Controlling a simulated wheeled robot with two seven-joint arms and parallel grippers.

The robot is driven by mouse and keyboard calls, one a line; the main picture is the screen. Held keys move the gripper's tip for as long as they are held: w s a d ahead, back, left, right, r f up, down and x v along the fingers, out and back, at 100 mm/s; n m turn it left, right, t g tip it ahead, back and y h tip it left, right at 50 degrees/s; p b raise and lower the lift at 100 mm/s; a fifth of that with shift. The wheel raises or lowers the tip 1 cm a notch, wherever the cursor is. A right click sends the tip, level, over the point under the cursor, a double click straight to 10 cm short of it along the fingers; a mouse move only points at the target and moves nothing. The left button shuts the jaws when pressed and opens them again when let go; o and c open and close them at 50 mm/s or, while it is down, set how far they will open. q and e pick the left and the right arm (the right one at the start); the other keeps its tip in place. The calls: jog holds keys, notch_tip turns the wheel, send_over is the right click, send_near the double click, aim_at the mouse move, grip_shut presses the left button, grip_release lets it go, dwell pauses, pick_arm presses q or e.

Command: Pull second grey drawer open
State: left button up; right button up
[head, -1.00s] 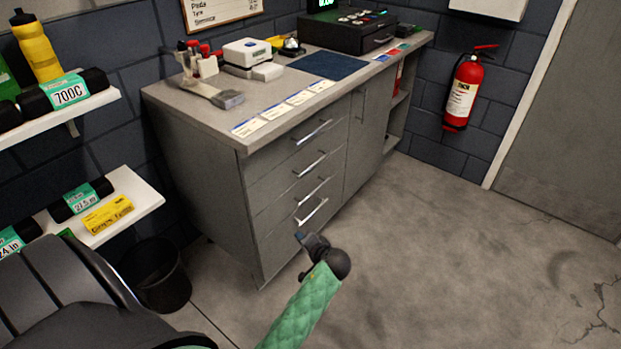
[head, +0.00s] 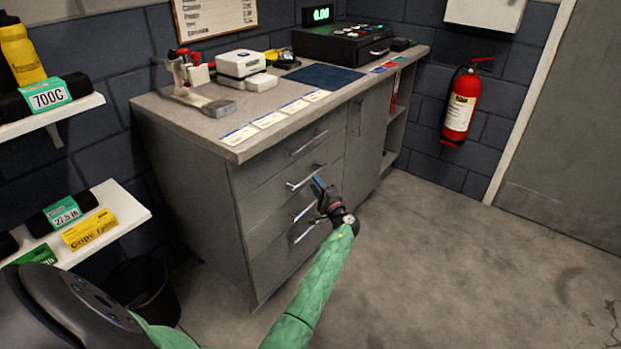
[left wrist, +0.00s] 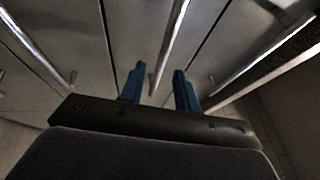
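The grey cabinet (head: 190,190) has a stack of grey drawers with silver bar handles. The second drawer from the top (head: 262,192) looks closed, with its handle (head: 305,177) running towards my left gripper. My left gripper (head: 320,188) is just in front of the drawer fronts, near the right end of that handle. In the left wrist view, its two blue fingers (left wrist: 158,88) are apart, and a bar handle (left wrist: 172,40) shows between and beyond them. I cannot tell whether they touch it. My right gripper is in neither view.
The worktop (head: 170,112) carries a cash drawer unit (head: 340,43), a blue mat (head: 322,77) and tools. Shelves (head: 110,235) and a black bin (head: 145,290) stand at the left. A fire extinguisher (head: 460,105) hangs on the back wall. The floor (head: 430,270) at the right is clear.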

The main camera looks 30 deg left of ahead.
aim_at(310, 177)
pick_arm(q)
jog(key=shift+x, duration=2.25)
grip_shut()
